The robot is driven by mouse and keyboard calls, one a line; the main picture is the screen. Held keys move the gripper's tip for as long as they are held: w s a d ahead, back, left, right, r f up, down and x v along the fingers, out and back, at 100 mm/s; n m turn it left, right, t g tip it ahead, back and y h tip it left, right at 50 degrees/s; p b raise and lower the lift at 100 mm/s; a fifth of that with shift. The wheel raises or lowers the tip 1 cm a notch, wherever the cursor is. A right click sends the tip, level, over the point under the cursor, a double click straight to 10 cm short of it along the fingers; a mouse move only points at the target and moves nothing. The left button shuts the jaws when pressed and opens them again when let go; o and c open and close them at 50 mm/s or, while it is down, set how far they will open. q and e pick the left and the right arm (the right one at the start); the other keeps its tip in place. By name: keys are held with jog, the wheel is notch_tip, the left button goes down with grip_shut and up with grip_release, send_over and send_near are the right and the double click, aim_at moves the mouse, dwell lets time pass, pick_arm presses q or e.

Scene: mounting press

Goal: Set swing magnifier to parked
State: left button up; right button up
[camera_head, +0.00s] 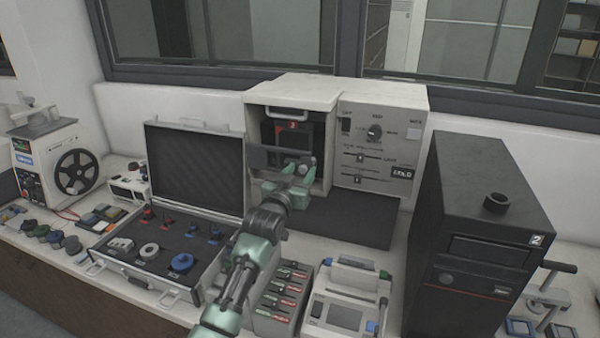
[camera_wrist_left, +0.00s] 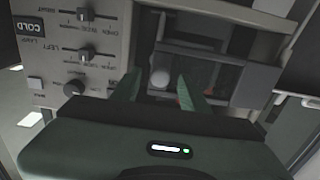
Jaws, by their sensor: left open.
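The press (camera_head: 375,135) is a cream box with an open chamber on its left and a control panel on its right. A dark rectangular frame (camera_wrist_left: 228,48), which looks like the swing magnifier, stands at the chamber opening. A round pale knob (camera_wrist_left: 160,78) shows beside this frame in the left wrist view. My left gripper (camera_head: 290,168) is at the chamber opening, open. In the left wrist view its two green fingers (camera_wrist_left: 158,92) stand on either side of the knob; I cannot tell whether they touch it.
The panel carries a dial (camera_head: 375,131) and sliders close to my gripper. An open case (camera_head: 150,285) with several small parts lies left. A tall black unit (camera_head: 480,235) stands right. A dark mat (camera_head: 345,220) lies below the press, mostly clear.

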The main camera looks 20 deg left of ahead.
pick_arm(q)
grip_shut()
dwell(1.4)
